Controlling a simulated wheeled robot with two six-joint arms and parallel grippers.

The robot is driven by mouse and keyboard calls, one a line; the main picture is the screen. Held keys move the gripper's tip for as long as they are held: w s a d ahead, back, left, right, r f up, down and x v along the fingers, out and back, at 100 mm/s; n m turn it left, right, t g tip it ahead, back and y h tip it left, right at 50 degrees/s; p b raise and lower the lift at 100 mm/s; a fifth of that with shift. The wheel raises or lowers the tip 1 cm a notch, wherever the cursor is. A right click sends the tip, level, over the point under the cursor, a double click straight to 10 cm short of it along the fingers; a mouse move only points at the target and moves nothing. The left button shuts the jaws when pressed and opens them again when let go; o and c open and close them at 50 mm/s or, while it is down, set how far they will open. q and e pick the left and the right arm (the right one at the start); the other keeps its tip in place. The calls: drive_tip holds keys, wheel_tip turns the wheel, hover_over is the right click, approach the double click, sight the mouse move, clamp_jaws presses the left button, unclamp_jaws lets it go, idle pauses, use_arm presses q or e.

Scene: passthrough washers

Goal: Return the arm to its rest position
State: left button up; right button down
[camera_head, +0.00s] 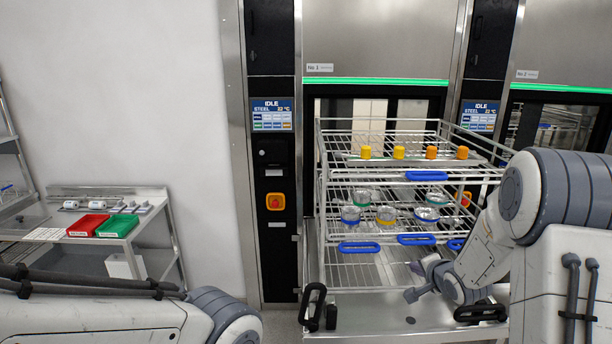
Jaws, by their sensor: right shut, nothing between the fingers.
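My right arm comes in from the right, bent down in front of the wire rack (328,222). My right gripper (412,294) is at the rack's lower front, just above the steel shelf of the trolley (375,322). It is shut with nothing in it and is partly hidden by its own wrist. My left arm shows only in part at the lower left, and its gripper is out of view.
The rack stands before washer No. 1 and holds glassware with coloured bands (387,215) and several orange-capped items (432,152). A side table (150,224) at left carries red (88,226) and green trays (118,226).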

drive_tip(key=s+a+r+n+g+y, duration=0.1)
drive_tip(key=s+a+n+g, duration=0.2)
drive_tip(key=s+a+n, duration=0.6)
drive_tip(key=s+a+r+n+g, duration=0.1)
drive_tip(key=s+a+n+g, duration=0.15)
drive_tip(key=s+a, duration=0.7)
drive_tip(key=s+a+n+g, duration=0.3)
drive_tip(key=s+n, duration=0.1)
drive_tip(key=s, duration=0.6)
drive_tip(key=s+a+n+g+b, duration=0.1)
drive_tip(key=s+a+n+g, duration=0.2)
drive_tip(key=s, duration=0.6)
drive_tip(key=shift+s+a+r+n, duration=0.35)
drive_tip(key=shift+a+n, duration=0.45)
drive_tip(key=shift+n, duration=0.45)
